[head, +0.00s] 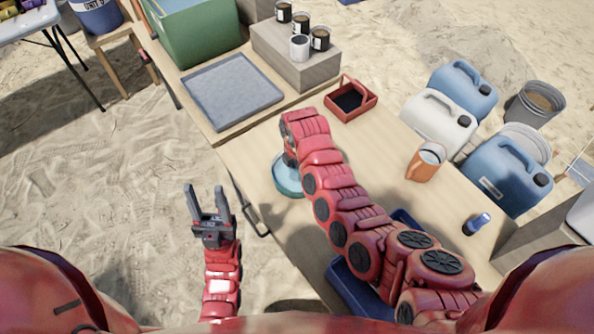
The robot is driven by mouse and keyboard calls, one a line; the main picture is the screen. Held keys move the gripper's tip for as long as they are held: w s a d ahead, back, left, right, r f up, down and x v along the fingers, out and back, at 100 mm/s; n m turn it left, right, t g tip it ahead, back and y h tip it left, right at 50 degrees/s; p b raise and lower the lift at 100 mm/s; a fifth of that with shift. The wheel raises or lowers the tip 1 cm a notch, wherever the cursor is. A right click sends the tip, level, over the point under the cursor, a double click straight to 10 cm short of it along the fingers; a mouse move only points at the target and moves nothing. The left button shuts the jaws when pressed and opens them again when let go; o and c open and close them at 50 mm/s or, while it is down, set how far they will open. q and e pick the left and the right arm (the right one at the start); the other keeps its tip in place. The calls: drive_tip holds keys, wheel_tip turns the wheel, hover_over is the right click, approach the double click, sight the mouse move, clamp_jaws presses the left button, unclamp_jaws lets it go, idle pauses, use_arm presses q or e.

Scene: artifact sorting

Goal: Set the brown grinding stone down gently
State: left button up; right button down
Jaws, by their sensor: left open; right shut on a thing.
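My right gripper (288,152) is shut at the end of the red arm, over a round teal basin (288,184) on the wooden table. The arm hides most of the hand and its fingertips. The brown grinding stone cannot be made out; what the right gripper holds is hidden behind it. I cannot tell whether the held thing touches the basin. My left gripper (208,200) is open and empty, its two fingers pointing up the picture, over the sand to the left of the table.
A grey mat (232,92) lies beyond the basin. A grey block (298,68) carries cups. Jugs stand along the right. A blue bin (352,292) is partly under my arm.

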sight(297, 175)
drive_tip(key=shift+f, duration=0.1)
drive_tip(key=shift+c, duration=1.7)
unclamp_jaws()
wheel_tip(297, 175, up, 7)
drive_tip(key=shift+w+r+b, duration=0.1)
drive_tip(key=shift+b, duration=0.2)
wheel_tip(297, 175, up, 5)
drive_tip(key=shift+r+p, duration=0.1)
drive_tip(key=shift+p, duration=0.9)
